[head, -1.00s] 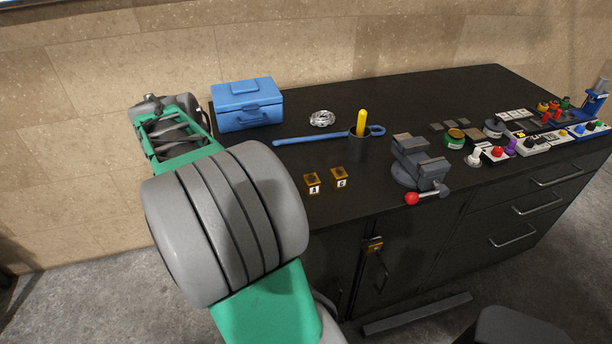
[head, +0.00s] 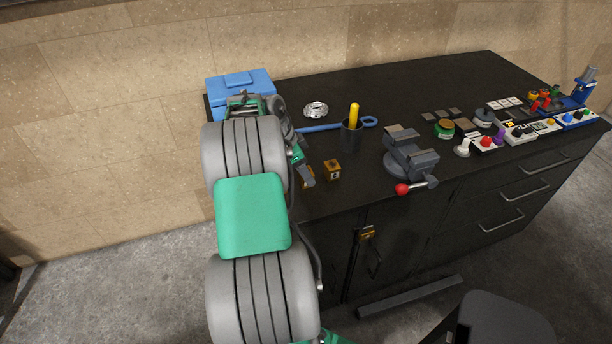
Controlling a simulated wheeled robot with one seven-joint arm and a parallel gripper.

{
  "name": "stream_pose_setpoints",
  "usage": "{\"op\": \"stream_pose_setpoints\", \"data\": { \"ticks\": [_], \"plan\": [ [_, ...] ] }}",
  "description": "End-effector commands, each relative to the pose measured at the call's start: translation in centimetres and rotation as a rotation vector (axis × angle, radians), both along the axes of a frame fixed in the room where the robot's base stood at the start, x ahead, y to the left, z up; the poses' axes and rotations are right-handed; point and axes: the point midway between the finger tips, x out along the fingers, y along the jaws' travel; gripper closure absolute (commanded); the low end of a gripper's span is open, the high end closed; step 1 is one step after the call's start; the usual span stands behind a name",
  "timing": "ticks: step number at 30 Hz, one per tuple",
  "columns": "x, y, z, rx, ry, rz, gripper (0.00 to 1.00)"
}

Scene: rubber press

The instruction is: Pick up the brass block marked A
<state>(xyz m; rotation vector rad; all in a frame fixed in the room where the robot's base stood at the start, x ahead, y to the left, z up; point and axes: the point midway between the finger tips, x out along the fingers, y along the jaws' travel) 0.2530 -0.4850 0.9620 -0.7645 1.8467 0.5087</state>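Two small brass blocks sit near the front left of the black bench. The block marked A (head: 311,171) is the left one; my gripper now covers most of it, and its label is hidden. The other brass block (head: 333,170), with a letter label on its front, stands just to its right, upright and uncovered. My gripper (head: 306,179) reaches down at block A from the left, its fingertips right at the block. Whether the fingers touch it, and how far apart they are, I cannot tell.
A black cup (head: 352,138) with a yellow-handled tool stands behind the blocks, and a blue wrench (head: 369,122) lies behind it. A blue toolbox (head: 240,83) is at the back left, partly behind my arm. A grey vise (head: 410,155) stands to the right.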

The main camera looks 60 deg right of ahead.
Motion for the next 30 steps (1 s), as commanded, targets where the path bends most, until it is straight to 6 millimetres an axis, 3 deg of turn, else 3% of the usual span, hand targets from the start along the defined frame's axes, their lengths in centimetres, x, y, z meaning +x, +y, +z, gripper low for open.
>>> {"op": "stream_pose_setpoints", "data": {
  "ticks": [25, 30],
  "plan": [
    [0.02, 0.05, 0.01, 0.001, 0.001, 0.001, 0.98],
    [0.02, 0.05, 0.02, 0.001, 0.001, 0.001, 1.00]
  ]
}}
